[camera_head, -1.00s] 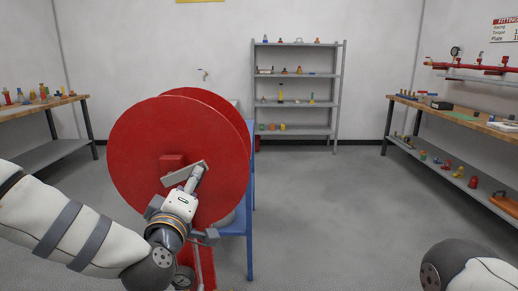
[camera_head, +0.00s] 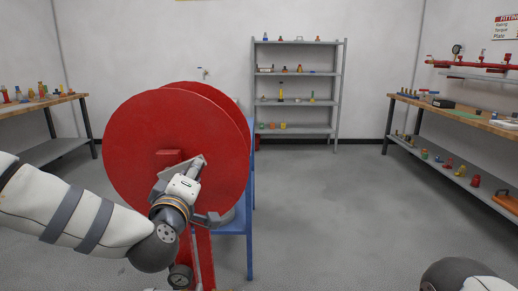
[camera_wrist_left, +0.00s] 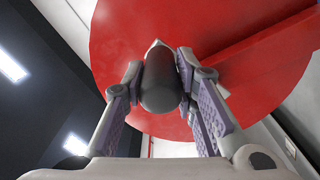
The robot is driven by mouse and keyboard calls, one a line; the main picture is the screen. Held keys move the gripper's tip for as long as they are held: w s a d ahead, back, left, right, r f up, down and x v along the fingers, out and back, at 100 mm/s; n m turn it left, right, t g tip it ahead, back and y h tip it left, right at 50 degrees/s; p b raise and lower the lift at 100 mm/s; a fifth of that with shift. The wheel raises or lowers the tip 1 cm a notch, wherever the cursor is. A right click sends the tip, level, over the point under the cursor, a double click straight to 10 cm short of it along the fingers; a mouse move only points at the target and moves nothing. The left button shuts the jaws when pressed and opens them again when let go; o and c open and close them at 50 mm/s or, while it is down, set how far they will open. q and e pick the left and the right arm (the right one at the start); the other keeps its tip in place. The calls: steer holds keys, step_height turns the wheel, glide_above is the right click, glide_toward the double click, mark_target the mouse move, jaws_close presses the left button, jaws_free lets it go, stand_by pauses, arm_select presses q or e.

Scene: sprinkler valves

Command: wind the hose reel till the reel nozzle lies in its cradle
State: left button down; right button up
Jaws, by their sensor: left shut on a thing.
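The red hose reel (camera_head: 130,150) stands left of centre in the head view, its large round side disc facing me. A crank joins the disc at a red block near its middle. My left gripper (camera_head: 195,172) is in front of the disc at this crank. In the left wrist view the dark rounded crank handle (camera_wrist_left: 160,85) sits between the two fingers of the left gripper (camera_wrist_left: 162,70), which is shut on it. The red disc fills the space behind. I cannot make out the reel nozzle, cradle or hose. My right gripper is out of view.
A grey shelf (camera_head: 300,105) stands at the back wall. Workbenches line the left (camera_head: 60,98) and right (camera_head: 460,115). The floor (camera_head: 340,210) right of the reel is open.

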arm_select(q)
steer(key=shift+d+f, duration=0.2)
steer(key=shift+f, duration=0.4)
steer(key=shift+d+f, duration=0.2)
steer(key=shift+f, duration=0.4)
steer(key=shift+r, duration=0.1)
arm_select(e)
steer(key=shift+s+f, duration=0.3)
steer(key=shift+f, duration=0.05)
arm_select(q)
step_height(320, 180, down, 2)
steer(key=shift+f+b, duration=0.1)
steer(key=shift+b, duration=0.45)
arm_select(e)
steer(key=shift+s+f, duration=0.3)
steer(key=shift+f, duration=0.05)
arm_select(q)
step_height(320, 180, down, 2)
steer(key=shift+a+f+b, duration=0.1)
steer(key=shift+a+b, duration=0.05)
steer(key=shift+b, duration=0.2)
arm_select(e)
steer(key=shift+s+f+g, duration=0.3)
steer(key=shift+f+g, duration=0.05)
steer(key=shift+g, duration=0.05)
